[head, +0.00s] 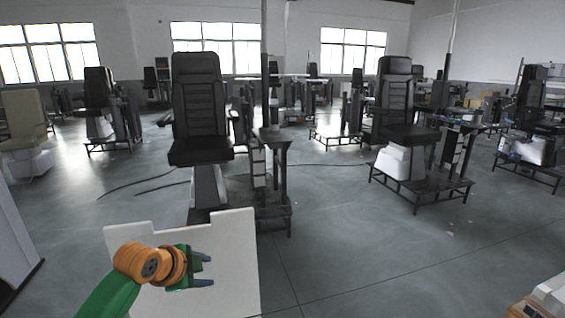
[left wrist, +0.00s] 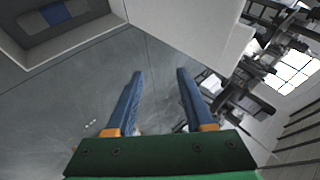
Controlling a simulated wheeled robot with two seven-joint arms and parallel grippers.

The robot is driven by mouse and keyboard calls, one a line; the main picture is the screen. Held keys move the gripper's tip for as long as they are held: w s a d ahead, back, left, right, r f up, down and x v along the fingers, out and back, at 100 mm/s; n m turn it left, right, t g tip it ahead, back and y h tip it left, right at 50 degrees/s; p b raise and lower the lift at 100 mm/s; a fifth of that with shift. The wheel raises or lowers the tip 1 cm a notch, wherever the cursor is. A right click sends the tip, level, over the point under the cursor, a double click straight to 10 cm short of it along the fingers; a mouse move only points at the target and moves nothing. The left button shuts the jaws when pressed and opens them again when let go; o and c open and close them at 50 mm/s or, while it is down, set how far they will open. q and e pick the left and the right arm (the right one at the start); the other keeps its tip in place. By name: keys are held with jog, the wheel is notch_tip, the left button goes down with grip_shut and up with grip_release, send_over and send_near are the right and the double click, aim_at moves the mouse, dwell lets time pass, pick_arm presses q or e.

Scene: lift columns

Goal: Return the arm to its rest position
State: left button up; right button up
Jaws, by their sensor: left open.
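My left arm comes in from the lower left of the head view, green with orange joints. My left gripper (head: 206,270) is at its end, in front of a pale upright panel, with its fingers pointing right. In the left wrist view, the two blue fingers of the left gripper (left wrist: 159,74) stand apart with nothing between them but grey floor behind. The left gripper is open and empty. My right gripper shows in neither view.
The pale panel (head: 230,265) stands close behind the left gripper. A black chair on a lift column (head: 199,110) is beyond it, with another chair (head: 400,110) to the right. Grey floor (head: 350,260) is clear at the centre right. A white object (head: 550,295) sits at the lower right corner.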

pick_arm(q)
jog(key=s+d+f+n+g, duration=0.1)
jog(key=s+d+f+n, duration=0.2)
jog(key=s+f, duration=0.45)
jog(key=s+d+f+n+g, duration=0.1)
jog(key=s+d+f+n, duration=0.15)
jog(key=s+f, duration=0.5)
jog(key=s+a+f+n+g+y, duration=0.15)
jog(key=s+n, duration=0.25)
jog(key=s, duration=0.5)
jog(key=s+a+f+n+g+y, duration=0.1)
jog(key=s+a+f+n, duration=0.15)
jog(key=s+n, duration=0.45)
jog(key=s+f+m+g, duration=0.1)
jog(key=s+f+m, duration=0.2)
jog(key=f, duration=1.1)
jog(key=s+a+f+g, duration=0.1)
jog(key=s+a+f, duration=0.1)
jog(key=s+f, duration=1)
jog(key=shift+s+a+g, duration=0.2)
jog(key=shift+s+g, duration=0.15)
jog(key=shift+s, duration=0.3)
jog(key=shift+f, duration=0.1)
